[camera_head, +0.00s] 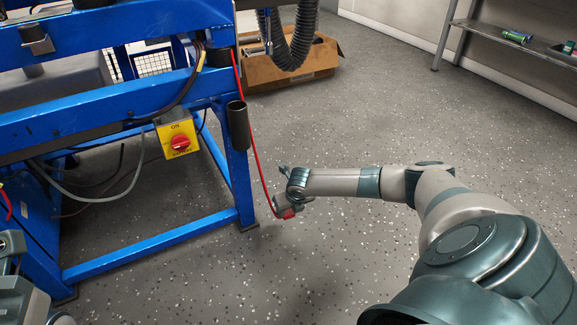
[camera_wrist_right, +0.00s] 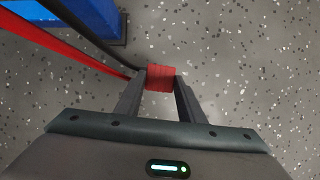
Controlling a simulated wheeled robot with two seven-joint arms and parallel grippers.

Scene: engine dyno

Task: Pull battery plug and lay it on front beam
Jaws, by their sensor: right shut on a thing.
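The battery plug, a red block on a red cable, is held in my right gripper (camera_head: 289,213). The plug (camera_wrist_right: 160,77) shows between the two fingertips in the right wrist view. It hangs over open floor, right of the blue frame's front corner leg and apart from it. The red cable (camera_head: 257,150) runs from the plug up to the frame. The blue frame has a front beam (camera_head: 85,117) at mid height and a lower rail (camera_head: 160,242) near the floor. Parts of my left arm show at the lower left, but its fingers cannot be made out.
A yellow switch box (camera_head: 178,138) with a red knob hangs under the front beam. A black cylinder (camera_head: 238,125) is on the corner leg (camera_head: 238,185). A cardboard box (camera_head: 290,68) and black hose (camera_head: 295,40) are behind. The floor around my right arm is clear.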

